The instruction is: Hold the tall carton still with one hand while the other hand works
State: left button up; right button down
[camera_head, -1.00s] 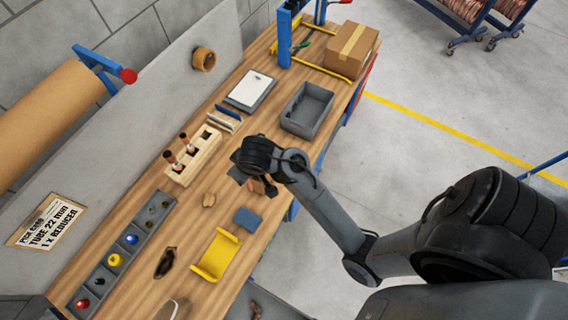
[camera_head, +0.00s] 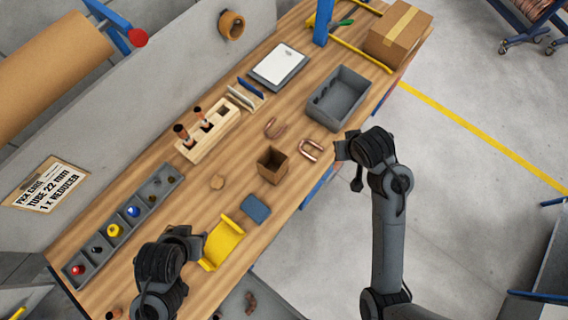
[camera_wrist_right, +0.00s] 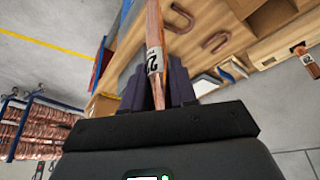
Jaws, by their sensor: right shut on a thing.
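The tall carton (camera_head: 272,165), a small open-topped brown box, stands upright on the bench. My right gripper (camera_head: 343,150) is to its right, apart from it, near the bench's front edge. In the right wrist view it is shut on a copper tube (camera_wrist_right: 153,30) with a white "22" label.
Two copper U-bends (camera_head: 311,150) (camera_head: 274,128) lie near the carton. Behind are a wooden block (camera_head: 210,131) holding tubes and a grey bin (camera_head: 338,98). A blue pad (camera_head: 256,208) lies in front, and a parts tray (camera_head: 125,222) is at left.

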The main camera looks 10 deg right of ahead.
pick_arm(q)
jog(key=f+b, duration=0.4)
jog(key=f, duration=0.1)
jog(key=f+b, duration=0.9)
jog(key=f, duration=0.1)
jog(key=shift+w+d+b, duration=0.15)
jog(key=shift+d+b, duration=0.15)
jog(key=shift+f+b, duration=0.55)
jog(key=shift+f, duration=0.05)
jog(key=shift+a, duration=0.1)
